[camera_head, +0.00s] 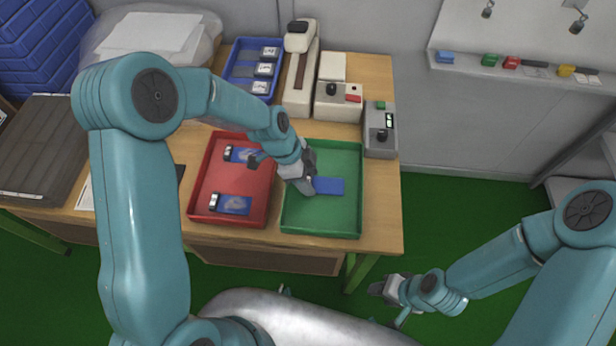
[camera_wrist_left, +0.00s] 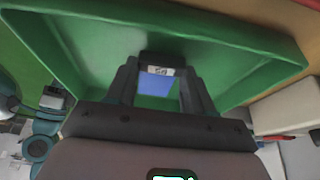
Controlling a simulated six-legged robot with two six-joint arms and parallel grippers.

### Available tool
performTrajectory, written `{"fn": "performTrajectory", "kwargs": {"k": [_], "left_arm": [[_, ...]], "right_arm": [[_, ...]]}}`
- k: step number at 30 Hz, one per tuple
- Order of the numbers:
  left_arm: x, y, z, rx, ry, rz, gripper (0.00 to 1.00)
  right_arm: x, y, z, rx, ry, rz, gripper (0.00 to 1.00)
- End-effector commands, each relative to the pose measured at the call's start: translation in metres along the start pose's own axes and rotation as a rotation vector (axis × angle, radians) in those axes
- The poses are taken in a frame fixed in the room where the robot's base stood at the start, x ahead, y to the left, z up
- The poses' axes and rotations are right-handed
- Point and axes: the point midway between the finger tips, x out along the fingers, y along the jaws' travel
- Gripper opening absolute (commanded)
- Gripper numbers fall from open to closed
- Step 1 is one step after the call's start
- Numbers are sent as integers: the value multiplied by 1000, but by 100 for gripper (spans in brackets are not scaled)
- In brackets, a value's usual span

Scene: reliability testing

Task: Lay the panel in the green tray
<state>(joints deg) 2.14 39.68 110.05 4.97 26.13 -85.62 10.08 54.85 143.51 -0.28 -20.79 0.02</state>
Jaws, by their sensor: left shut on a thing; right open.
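A blue panel (camera_head: 330,186) is over the green tray (camera_head: 340,218), near its middle; I cannot tell whether it touches the tray floor. My left gripper (camera_head: 308,186) is shut on the panel's left end. In the left wrist view the panel (camera_wrist_left: 158,88) shows between the fingers (camera_wrist_left: 160,75), with a dark, labelled end at its top, and the green tray (camera_wrist_left: 240,50) lies around it. My right gripper (camera_head: 385,288) is open and empty, in front of the table and low at the right.
A red tray (camera_head: 243,185) with two more blue panels (camera_head: 235,205) stands left of the green tray. A blue tray (camera_head: 240,60) with labelled pieces, a beige machine (camera_head: 338,103) and a grey box with a display (camera_head: 379,145) stand behind.

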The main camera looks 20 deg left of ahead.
Motion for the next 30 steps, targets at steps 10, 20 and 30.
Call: {"fn": "performTrajectory", "kwargs": {"k": [10,20,30], "left_arm": [[9,0,4,1,0,-1,23],[12,0,5,0,0,-1,78],[2,-1,4,1,0,-4,78]], "right_arm": [[0,0,0,0,0,0,43],[3,1,0,0,0,0,43],[-1,0,0,0,1,0,43]]}}
